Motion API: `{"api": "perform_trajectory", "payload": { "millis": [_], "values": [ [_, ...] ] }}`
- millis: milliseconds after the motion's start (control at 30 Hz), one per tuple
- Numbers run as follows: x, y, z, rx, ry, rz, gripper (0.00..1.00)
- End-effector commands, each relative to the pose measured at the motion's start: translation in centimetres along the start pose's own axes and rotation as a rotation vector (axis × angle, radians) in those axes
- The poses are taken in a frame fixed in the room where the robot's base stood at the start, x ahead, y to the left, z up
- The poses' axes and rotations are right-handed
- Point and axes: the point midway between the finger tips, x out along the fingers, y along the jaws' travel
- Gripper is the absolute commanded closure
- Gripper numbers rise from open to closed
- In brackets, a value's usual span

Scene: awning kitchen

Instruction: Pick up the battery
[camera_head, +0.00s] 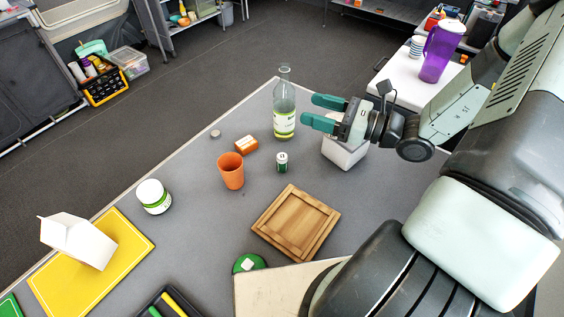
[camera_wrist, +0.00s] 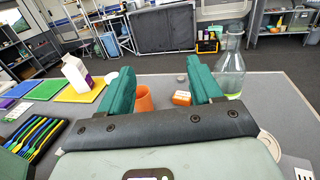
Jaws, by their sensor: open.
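The battery (camera_head: 282,162) is a small white and dark green cylinder standing upright on the grey table (camera_head: 205,195). It stands below the glass bottle and right of the orange cup in the head view. My gripper (camera_head: 308,109) is open and empty, its two green fingers apart and pointing left, above the table and up and right of the battery in the picture. In the wrist view my gripper (camera_wrist: 158,78) shows nothing held between its fingers. I cannot make out the battery in that view.
Near the battery are a glass bottle (camera_head: 284,108), an orange cup (camera_head: 231,172), an orange box (camera_head: 246,145), a wooden tray (camera_head: 260,219) and a white container (camera_head: 345,153) under my gripper. A white jar (camera_head: 153,196) and yellow board (camera_head: 125,246) lie farther left.

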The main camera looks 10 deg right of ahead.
Motion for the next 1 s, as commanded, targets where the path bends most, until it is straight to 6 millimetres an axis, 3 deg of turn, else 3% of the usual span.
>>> {"api": "perform_trajectory", "payload": {
  "millis": [600,767,1000],
  "values": [
    [-0.1,0.1,-18.0,0.000,0.006,0.004,0.36],
    [0.2,0.0,-19.6,-0.002,0.005,0.005,0.36],
    [3.7,0.1,-19.8,-0.002,0.005,0.007,0.36]
  ]
}}
